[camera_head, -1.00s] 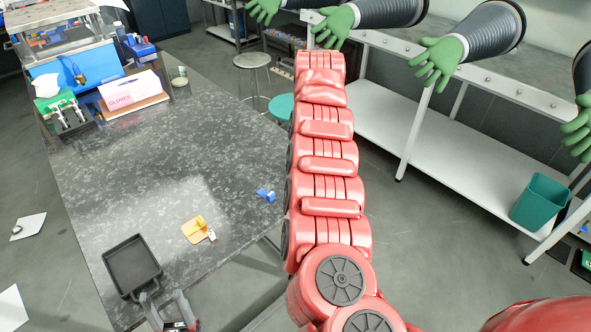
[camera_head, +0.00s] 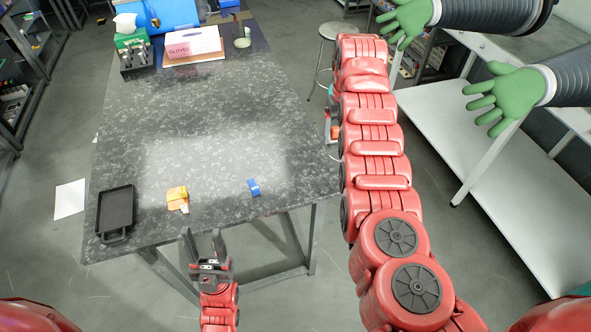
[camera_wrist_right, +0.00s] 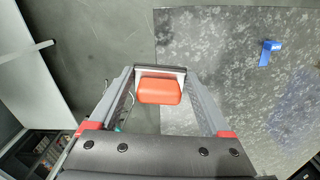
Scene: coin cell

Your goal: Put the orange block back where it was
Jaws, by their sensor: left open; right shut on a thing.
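An orange-red block (camera_wrist_right: 159,90) is held between the fingers of my right gripper (camera_wrist_right: 160,74) in the right wrist view. The block is off the table, by the edge, with floor on its left and the dark tabletop on its right. In the head view my right arm hides most of that gripper. My left gripper (camera_head: 203,240) is open and empty, just in front of the near table edge. The speckled table (camera_head: 225,110) holds a small yellow-orange piece (camera_head: 176,193) with a pale part at its lower right.
A blue piece (camera_head: 253,187) lies near the front of the table; it also shows in the right wrist view (camera_wrist_right: 268,53). A black tray (camera_head: 116,208) is at the front left. A glove box (camera_head: 192,43) stands at the back. The middle is clear.

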